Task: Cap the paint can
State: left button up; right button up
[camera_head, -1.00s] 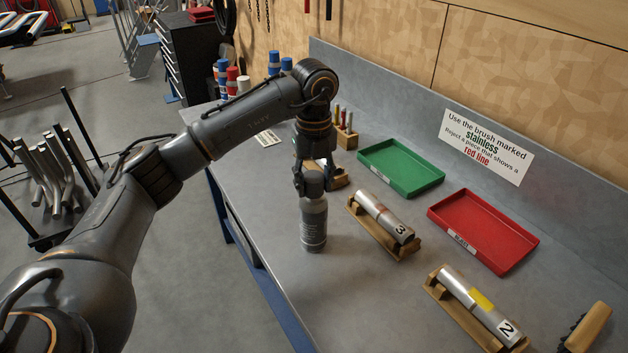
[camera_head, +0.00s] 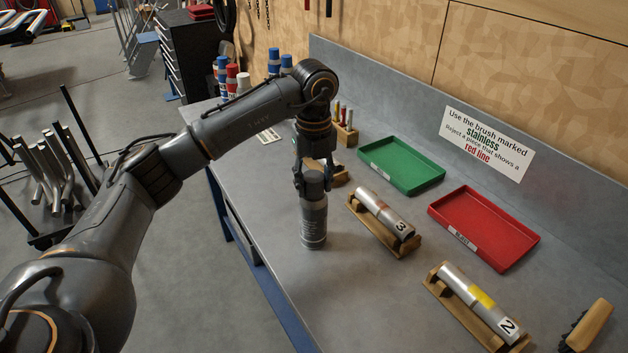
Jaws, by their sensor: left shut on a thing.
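A grey spray paint can (camera_head: 313,224) stands upright near the left edge of the bench, with small print on its side. A grey cap (camera_head: 314,184) is at the can's top, in line with it. My left gripper (camera_head: 313,182) points down over the can and is shut on the cap, one finger at each side. I cannot tell whether the cap is fully seated or only resting on the can. My right gripper is not in view.
Wooden cradles right of the can hold metal tubes marked 3 (camera_head: 384,214) and 2 (camera_head: 479,304). A green tray (camera_head: 401,180) and a red tray (camera_head: 483,258) lie behind. A brush (camera_head: 588,326) lies at the lower right. Several bottles (camera_head: 232,78) stand at the far end.

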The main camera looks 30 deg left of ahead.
pick_arm(q)
jog(key=shift+f, duration=0.15)
dwell(0.5)
jog(key=o, duration=1.3)
jog(key=shift+o, duration=0.2)
jog(key=shift+r+p, duration=2.55)
jog(key=shift+r, duration=1.25)
